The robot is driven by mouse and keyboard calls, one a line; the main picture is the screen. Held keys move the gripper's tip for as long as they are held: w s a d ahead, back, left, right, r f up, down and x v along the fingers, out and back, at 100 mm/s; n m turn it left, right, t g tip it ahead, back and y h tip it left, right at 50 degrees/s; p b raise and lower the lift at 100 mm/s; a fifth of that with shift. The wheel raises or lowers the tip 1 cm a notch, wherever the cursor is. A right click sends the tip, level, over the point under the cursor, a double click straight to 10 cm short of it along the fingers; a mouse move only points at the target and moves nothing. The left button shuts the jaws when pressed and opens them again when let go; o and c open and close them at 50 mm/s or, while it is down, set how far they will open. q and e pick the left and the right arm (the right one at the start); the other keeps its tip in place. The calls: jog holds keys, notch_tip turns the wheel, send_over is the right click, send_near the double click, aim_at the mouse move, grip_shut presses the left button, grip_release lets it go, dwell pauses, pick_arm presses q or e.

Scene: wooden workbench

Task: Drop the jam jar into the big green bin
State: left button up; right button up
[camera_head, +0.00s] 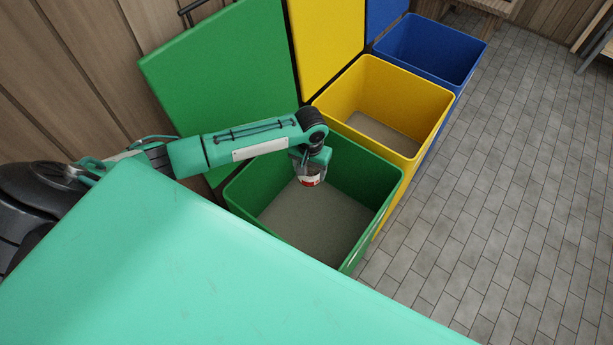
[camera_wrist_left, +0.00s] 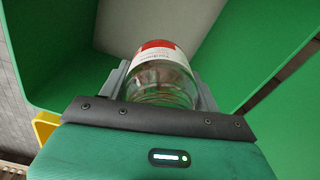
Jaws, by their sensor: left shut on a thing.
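The jam jar (camera_head: 310,178) is a clear jar with a red and white label. My left gripper (camera_head: 309,166) is shut on it and holds it over the opening of the big green bin (camera_head: 373,178). In the left wrist view the jar (camera_wrist_left: 160,75) sits between the two grey fingers of the left gripper (camera_wrist_left: 162,92). The bin's green wall (camera_wrist_left: 50,50) shows behind it. The bin's lid stands open, and its visible floor is bare. My right gripper is not in view.
A yellow bin (camera_head: 425,135) and a blue bin (camera_head: 450,52) stand in a row behind the green one, lids open. A wooden wall (camera_head: 70,80) is at the left. The grey tiled floor (camera_head: 510,200) at the right is clear.

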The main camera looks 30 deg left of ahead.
pick_arm(q)
jog(key=shift+f, duration=0.3)
jog(key=o, duration=1.2)
jog(key=shift+c, duration=0.2)
jog(key=shift+r, duration=0.15)
notch_tip(320, 180, up, 14)
jog(key=shift+f+b, duration=0.2)
jog(key=shift+b, duration=1)
jog(key=shift+s+f, duration=0.1)
